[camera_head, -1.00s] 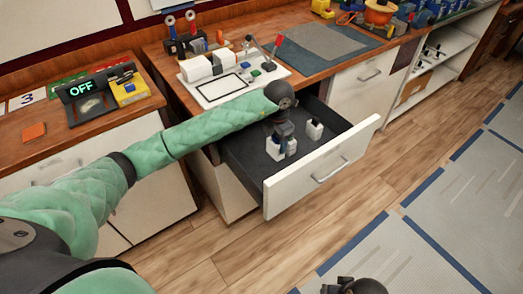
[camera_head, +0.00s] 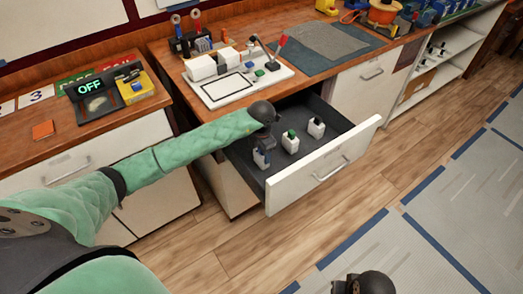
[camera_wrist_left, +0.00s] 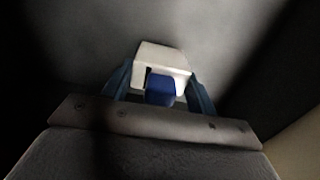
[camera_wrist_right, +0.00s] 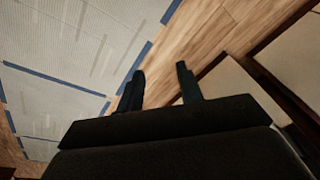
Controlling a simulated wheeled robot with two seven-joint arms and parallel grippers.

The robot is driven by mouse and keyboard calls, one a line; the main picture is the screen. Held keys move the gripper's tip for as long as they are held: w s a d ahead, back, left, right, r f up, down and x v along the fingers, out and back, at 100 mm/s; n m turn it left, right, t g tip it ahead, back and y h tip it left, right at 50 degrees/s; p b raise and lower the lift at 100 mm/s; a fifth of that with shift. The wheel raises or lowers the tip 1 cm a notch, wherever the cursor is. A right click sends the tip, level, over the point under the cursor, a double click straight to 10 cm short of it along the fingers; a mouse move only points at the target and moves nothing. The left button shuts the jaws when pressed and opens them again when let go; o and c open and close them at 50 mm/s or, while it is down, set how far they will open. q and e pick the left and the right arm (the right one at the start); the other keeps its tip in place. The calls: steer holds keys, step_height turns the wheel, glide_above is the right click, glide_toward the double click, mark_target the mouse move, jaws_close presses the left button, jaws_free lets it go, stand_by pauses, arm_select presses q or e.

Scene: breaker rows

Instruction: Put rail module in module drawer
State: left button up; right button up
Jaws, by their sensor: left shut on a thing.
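The module drawer (camera_head: 292,185) is pulled open below the counter, with a white front and a dark inside. My left gripper (camera_head: 262,150) reaches into its left part, pointing down, shut on a white rail module (camera_head: 262,160) with a blue switch. In the left wrist view the white module (camera_wrist_left: 160,55) sits between the fingers above a dark grey surface; I cannot tell if it touches the drawer floor. A green-topped white module (camera_head: 290,144) and a black-topped one (camera_head: 316,127) stand upright in the drawer. My right gripper (camera_wrist_right: 160,80) is open and empty, over the floor.
A white tray with a panel (camera_head: 237,84) and white blocks lies on the counter above the drawer. A grey mat (camera_head: 323,42) lies to its right. A black unit reading OFF (camera_head: 106,85) stands on the left counter. The floor in front is free.

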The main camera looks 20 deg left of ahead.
steer(key=shift+r, duration=0.1)
arm_select(q)
steer(key=o, duration=1)
steer(key=shift+f, duration=0.1)
arm_select(e)
steer(key=shift+a+r, duration=0.1)
steer(key=shift+r, duration=0.1)
arm_select(q)
steer(key=shift+o, duration=0.2)
steer(key=shift+r, duration=0.5)
step_height(320, 180, up, 2)
steer(key=shift+r+b, duration=0.1)
steer(key=shift+b, duration=0.45)
step_height(320, 180, up, 9)
steer(key=shift+r+b, duration=0.1)
steer(key=shift+b, duration=0.95)
arm_select(e)
steer(key=a+f, duration=0.1)
steer(key=a+f+t+y, duration=0.1)
steer(key=a, duration=0.1)
steer(key=shift+w, duration=0.35)
